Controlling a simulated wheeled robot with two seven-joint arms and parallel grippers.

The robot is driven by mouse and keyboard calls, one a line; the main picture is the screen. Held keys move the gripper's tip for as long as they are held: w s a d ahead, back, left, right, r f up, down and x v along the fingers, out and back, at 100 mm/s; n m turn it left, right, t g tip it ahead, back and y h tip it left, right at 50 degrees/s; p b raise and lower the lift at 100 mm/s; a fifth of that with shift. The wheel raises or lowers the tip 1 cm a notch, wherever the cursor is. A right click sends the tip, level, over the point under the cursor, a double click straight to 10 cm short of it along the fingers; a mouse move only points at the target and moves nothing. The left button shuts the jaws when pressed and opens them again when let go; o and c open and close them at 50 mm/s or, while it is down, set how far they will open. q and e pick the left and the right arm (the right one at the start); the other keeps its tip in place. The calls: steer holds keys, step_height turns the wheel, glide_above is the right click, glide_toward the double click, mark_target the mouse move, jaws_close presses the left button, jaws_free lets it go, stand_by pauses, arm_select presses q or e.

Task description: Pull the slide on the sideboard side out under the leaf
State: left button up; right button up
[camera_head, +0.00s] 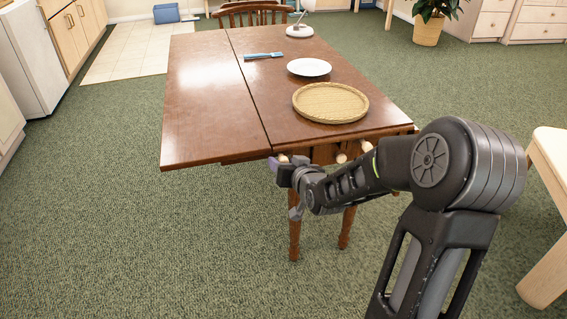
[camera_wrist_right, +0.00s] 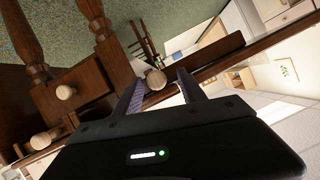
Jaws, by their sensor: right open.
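The brown wooden table (camera_head: 215,125) has its left leaf (camera_head: 205,90) raised level with the top. Under the near edge, a pale round knob (camera_head: 283,158) shows at my right gripper (camera_head: 279,164), partly hidden by it. I take it to be the slide's knob. In the right wrist view the same pale knob (camera_wrist_right: 156,79) lies between the two fingertips of my open right gripper (camera_wrist_right: 158,86). I cannot tell whether the fingers touch it. My left gripper is not in view.
Two more knobs (camera_head: 341,158) (camera_head: 366,146) sit further right under the top. A pale wooden piece (camera_head: 548,215) stands at right. Carpet left of the table is clear.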

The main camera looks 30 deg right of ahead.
steer(key=v, duration=0.7)
steer(key=shift+p, duration=0.45)
steer(key=shift+s+a, duration=0.1)
